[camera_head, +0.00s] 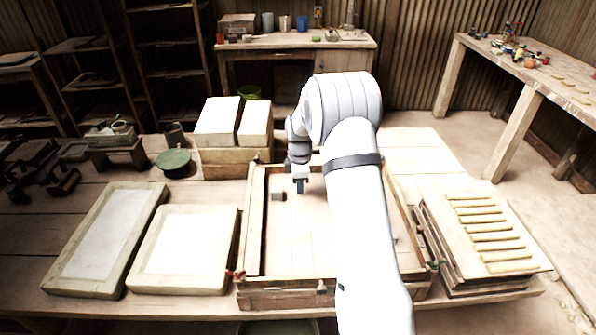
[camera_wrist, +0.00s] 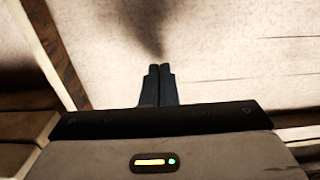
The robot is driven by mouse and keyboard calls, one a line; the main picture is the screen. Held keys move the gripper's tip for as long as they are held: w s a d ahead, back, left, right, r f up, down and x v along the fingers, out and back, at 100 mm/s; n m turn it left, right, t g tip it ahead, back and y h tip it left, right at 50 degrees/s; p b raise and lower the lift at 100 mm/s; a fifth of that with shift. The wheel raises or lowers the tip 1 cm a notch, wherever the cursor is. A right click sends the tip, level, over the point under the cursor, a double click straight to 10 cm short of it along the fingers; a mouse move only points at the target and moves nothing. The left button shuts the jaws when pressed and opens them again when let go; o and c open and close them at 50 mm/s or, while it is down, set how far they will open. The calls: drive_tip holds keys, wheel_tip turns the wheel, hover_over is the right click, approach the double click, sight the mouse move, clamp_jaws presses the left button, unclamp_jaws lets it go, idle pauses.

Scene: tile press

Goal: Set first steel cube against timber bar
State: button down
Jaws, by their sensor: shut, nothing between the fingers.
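A small grey cube (camera_head: 278,196), which looks like the steel cube, sits on the floor of the wooden press frame near its left side. A long timber bar (camera_head: 257,225) runs along the left side of the frame; a small gap seems to lie between it and the cube. My gripper (camera_head: 299,187) points down over the frame, just right of the cube, shut and empty. In the wrist view its dark fingers (camera_wrist: 160,72) are together over pale board, with a timber edge (camera_wrist: 55,55) at left; no cube shows there. My arm hides the frame's right part.
The frame's front wall (camera_head: 280,298) and right rail (camera_head: 402,205) bound the work area. Two pale slabs in wooden trays (camera_head: 185,287) lie to the left. A stack with several yellowish strips (camera_head: 492,237) is at right. White blocks (camera_head: 217,122) stand behind left.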

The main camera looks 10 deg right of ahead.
sight(279, 188)
drive_tip(key=shift+w+a+f+p, duration=0.15)
drive_tip(key=shift+a+f+p, duration=0.05)
drive_tip(key=shift+a, duration=0.45)
drive_tip(key=shift+w+a+f+p, duration=0.1)
drive_tip(key=shift+a+f+p, duration=0.1)
drive_tip(key=shift+a, duration=0.45)
drive_tip(key=shift+w+a+f+p, duration=0.15)
drive_tip(key=shift+a+f, duration=0.05)
drive_tip(key=shift+a, duration=0.45)
drive_tip(key=shift+w+a+b, duration=0.25)
drive_tip(key=shift+a+b, duration=0.15)
drive_tip(key=shift+a, duration=0.9)
drive_tip(key=shift+d, duration=0.1)
